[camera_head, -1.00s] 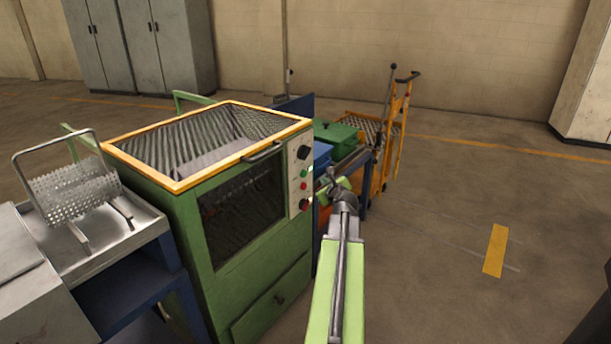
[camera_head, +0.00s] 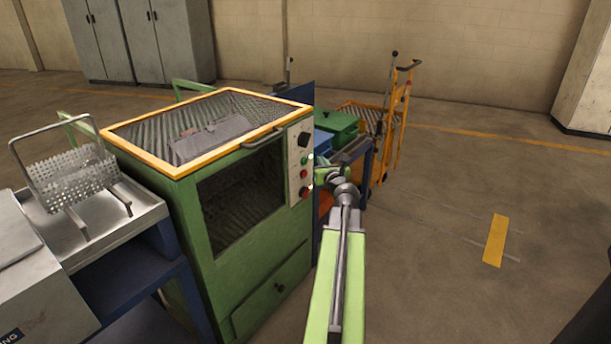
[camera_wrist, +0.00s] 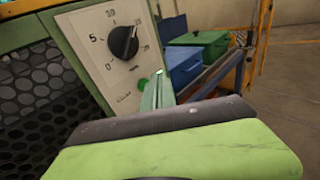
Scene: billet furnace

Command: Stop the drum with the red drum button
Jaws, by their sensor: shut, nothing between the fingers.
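The green machine (camera_head: 250,262) holds a mesh drum (camera_head: 150,134) under an orange-rimmed top. Its pale control panel (camera_head: 295,158) has a black dial (camera_head: 305,140), a green button (camera_head: 304,161), a small red button (camera_head: 304,174) and a larger red one (camera_head: 304,193) below. My gripper (camera_head: 314,184) is shut and empty, close to the panel's right edge by the red buttons; contact cannot be told. In the wrist view my fingers (camera_wrist: 158,88) point at the panel just right of the green button (camera_wrist: 143,84). The red buttons are hidden there behind my gripper.
A bench with a perforated basket (camera_head: 75,178) stands left of the machine. Behind the panel are a blue bin (camera_head: 322,143), a green box (camera_head: 340,124) and an orange trolley (camera_head: 397,130).

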